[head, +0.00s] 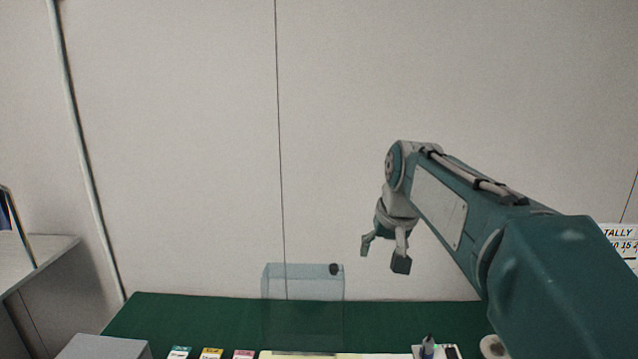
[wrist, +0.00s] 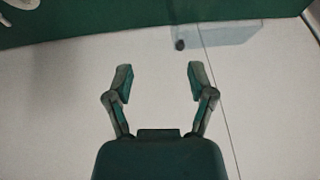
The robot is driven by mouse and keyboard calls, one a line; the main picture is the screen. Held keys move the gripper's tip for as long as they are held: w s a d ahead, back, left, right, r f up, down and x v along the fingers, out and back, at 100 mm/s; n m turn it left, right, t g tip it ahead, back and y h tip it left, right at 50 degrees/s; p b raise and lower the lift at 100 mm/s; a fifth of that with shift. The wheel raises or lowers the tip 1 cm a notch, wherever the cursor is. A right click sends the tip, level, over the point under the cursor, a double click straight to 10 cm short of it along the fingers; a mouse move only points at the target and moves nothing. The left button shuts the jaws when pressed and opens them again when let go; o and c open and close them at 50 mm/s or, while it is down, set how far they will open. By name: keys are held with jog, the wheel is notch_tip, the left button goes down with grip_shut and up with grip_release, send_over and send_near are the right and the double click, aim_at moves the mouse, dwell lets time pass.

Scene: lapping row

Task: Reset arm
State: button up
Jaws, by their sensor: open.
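My gripper (head: 386,256) is open and empty in the head view, hanging below the bent end of my teal arm. It is up in the air above the green bench top (head: 393,318), in front of the pale wall. The wrist view shows the two fingers of my gripper (wrist: 160,80) spread apart with nothing between them.
A clear bluish box (head: 302,285) with a dark knob (head: 334,269) stands on the bench, left of my gripper. Several coloured labels (head: 211,353) and a grey box (head: 104,347) are at the front. A tally sign (head: 618,232) is at the right. The air around my gripper is clear.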

jog(key=s+d+f, duration=0.1)
jog(key=s+f, duration=0.2)
jog(key=s, duration=0.5)
jog(key=s+d+f+t, duration=0.1)
jog(key=s+f, duration=0.3)
jog(key=s, duration=0.5)
jog(key=s+d+f+h, duration=0.1)
jog(key=s+f, duration=0.3)
jog(key=s, duration=0.5)
jog(key=shift+s+d, duration=0.2)
jog(key=shift+d, duration=0.35)
